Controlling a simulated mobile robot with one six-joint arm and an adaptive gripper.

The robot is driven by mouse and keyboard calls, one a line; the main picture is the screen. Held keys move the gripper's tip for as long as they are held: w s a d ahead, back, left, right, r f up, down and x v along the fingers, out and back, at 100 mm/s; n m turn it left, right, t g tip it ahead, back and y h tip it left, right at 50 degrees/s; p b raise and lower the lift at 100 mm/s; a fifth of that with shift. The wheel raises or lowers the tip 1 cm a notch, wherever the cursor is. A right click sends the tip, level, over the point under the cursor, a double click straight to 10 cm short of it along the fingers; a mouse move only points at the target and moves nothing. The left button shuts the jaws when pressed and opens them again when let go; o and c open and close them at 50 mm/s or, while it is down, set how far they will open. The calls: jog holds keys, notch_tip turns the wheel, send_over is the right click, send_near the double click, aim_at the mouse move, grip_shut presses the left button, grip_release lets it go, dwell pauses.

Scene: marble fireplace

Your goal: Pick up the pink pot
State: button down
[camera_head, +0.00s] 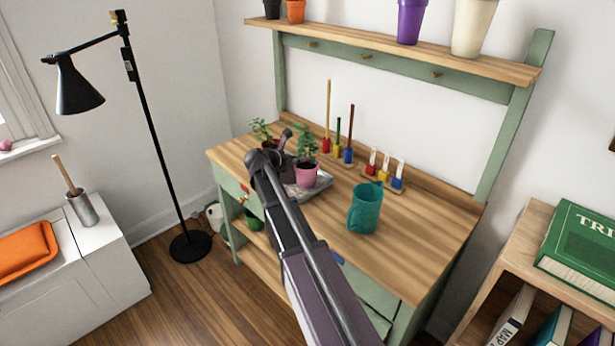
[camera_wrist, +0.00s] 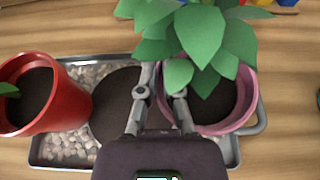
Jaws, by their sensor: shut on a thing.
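The pink pot (camera_head: 306,174) holds dark soil and a leafy green plant (camera_head: 305,141). It stands at the right end of a grey tray (camera_head: 322,183) on the wooden workbench. In the wrist view the pink pot (camera_wrist: 243,103) is at the right, partly covered by leaves. My gripper (camera_head: 283,142) is at the pot's left side. In the wrist view my gripper (camera_wrist: 164,82) is shut on the pot's left rim, one finger on either side. Leaves hide part of the fingertips. I cannot tell whether the pot is lifted off the tray.
A red pot (camera_wrist: 72,100) stands at the tray's left end, with pebbles (camera_wrist: 70,147) and a dark round patch (camera_wrist: 112,98) beside it. A teal jug (camera_head: 365,208) stands right of the tray. Small tools (camera_head: 348,150) stand behind.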

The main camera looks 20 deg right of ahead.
jog(key=shift+r, duration=0.15)
notch_tip(320, 180, up, 4)
jog(key=p, duration=0.4)
jog(key=s+a, duration=0.3)
jog(key=s, duration=0.4)
jog(key=s+a+p, duration=0.1)
jog(key=s+a, duration=0.2)
jog(key=s, duration=0.4)
jog(key=shift+s+r, duration=0.3)
jog(key=shift+s, duration=0.1)
jog(key=shift+r, duration=0.15)
notch_tip(320, 180, up, 11)
jog(key=p, duration=1.1)
jog(key=shift+r+p, duration=0.15)
jog(key=shift+p, duration=0.15)
dwell(1.4)
